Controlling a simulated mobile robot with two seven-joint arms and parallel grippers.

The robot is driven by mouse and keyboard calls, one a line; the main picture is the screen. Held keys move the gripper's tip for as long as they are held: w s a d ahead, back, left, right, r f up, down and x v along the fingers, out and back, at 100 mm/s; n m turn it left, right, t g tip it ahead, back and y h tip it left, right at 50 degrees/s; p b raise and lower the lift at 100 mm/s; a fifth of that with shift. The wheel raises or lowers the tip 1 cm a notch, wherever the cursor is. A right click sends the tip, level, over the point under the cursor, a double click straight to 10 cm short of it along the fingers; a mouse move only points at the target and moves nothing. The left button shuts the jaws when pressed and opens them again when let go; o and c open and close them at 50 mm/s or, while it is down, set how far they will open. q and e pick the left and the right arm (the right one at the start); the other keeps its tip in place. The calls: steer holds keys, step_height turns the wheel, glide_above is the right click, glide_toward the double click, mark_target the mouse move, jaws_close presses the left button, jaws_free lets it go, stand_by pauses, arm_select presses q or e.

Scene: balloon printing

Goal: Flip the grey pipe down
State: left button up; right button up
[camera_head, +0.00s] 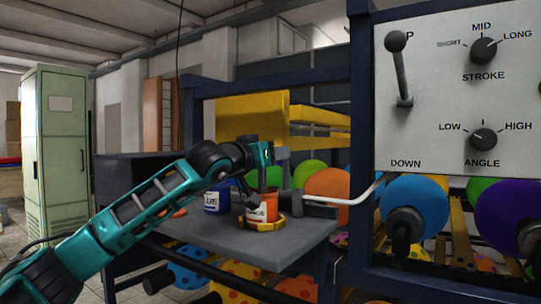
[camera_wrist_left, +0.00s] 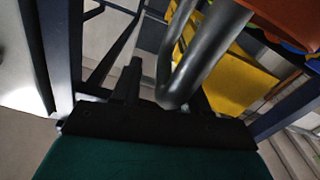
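The grey pipe (camera_wrist_left: 205,60) shows large in the left wrist view as a bent, dark grey tube, its bend close to my gripper's dark palm. In the head view a short grey upright piece (camera_head: 282,165), probably this pipe, stands beside my left gripper (camera_head: 266,165) above the small table. My left gripper also shows in the left wrist view (camera_wrist_left: 165,90). One finger stands left of the pipe with a gap between them; the other is mostly hidden behind the pipe. The fingers look apart, not shut on it. My right gripper is not seen.
An orange paint can (camera_head: 262,212) in a yellow ring and a blue can (camera_head: 216,199) stand on the dark grey table (camera_head: 235,245) below the gripper. A control panel (camera_head: 440,80) with a lever and knobs is at the right. Balloons (camera_head: 415,200) hang below it.

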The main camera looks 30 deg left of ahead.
arm_select(q)
steer(key=shift+a, duration=0.2)
steer(key=shift+s+a, duration=0.1)
steer(key=shift+s, duration=0.5)
steer(key=s, duration=1.1)
steer(key=shift+s+a+f, duration=0.15)
steer(key=shift+s+a, duration=0.15)
steer(key=shift+s, duration=0.05)
